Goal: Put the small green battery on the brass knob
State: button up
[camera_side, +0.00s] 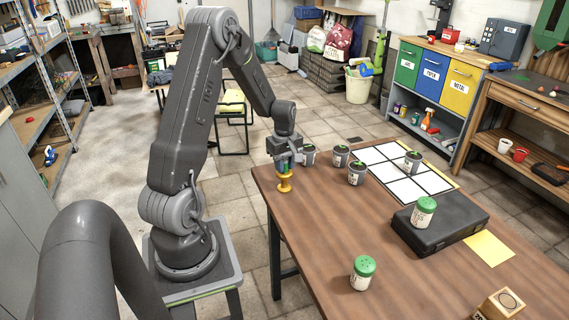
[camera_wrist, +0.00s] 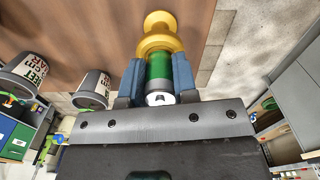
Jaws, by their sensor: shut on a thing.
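The small green battery (camera_side: 285,168) is upright between the fingers of my gripper (camera_side: 286,160), at the table's far left corner. In the wrist view the battery (camera_wrist: 159,68) shows a green body and a pale end, with a blue-grey finger of my gripper (camera_wrist: 158,80) on each side. The brass knob (camera_side: 284,185) stands on the table directly below the battery. The knob also shows in the wrist view (camera_wrist: 160,24), lined up with the battery's far end. The battery's lower end meets or nearly meets the knob; I cannot tell whether they touch.
A white grid sheet (camera_side: 387,153), a black case (camera_side: 465,217) with a green-lidded shaker (camera_side: 424,212), another shaker (camera_side: 362,274) and a wooden block (camera_side: 497,306) lie further right. The table's left edge is near the knob.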

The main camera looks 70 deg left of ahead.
jog(key=o, duration=0.9)
notch_tip(320, 180, up, 12)
jog(key=d+r+m+t+y, duration=0.1)
jog(key=d+r+m, duration=0.3)
jog(key=d, duration=0.4)
jog(key=d+r+m+t, duration=0.1)
jog(key=d+r+m, duration=0.35)
jog(key=d, duration=0.35)
jog(key=s+d+m+t, duration=0.1)
jog(key=s+d+m, duration=0.2)
jog(key=d, duration=0.1)
jog(key=s+d+r+m+t, duration=0.1)
jog(key=s+d+m, duration=0.3)
jog(key=d, duration=0.1)
jog(key=s+d+r+m+t+h, duration=0.1)
jog(key=s+d+m, duration=0.2)
jog(key=d+m, duration=0.1)
jog(key=shift+s+d+t, duration=0.3)
jog(key=shift+s+d, duration=0.05)
jog(key=shift+d, duration=0.1)
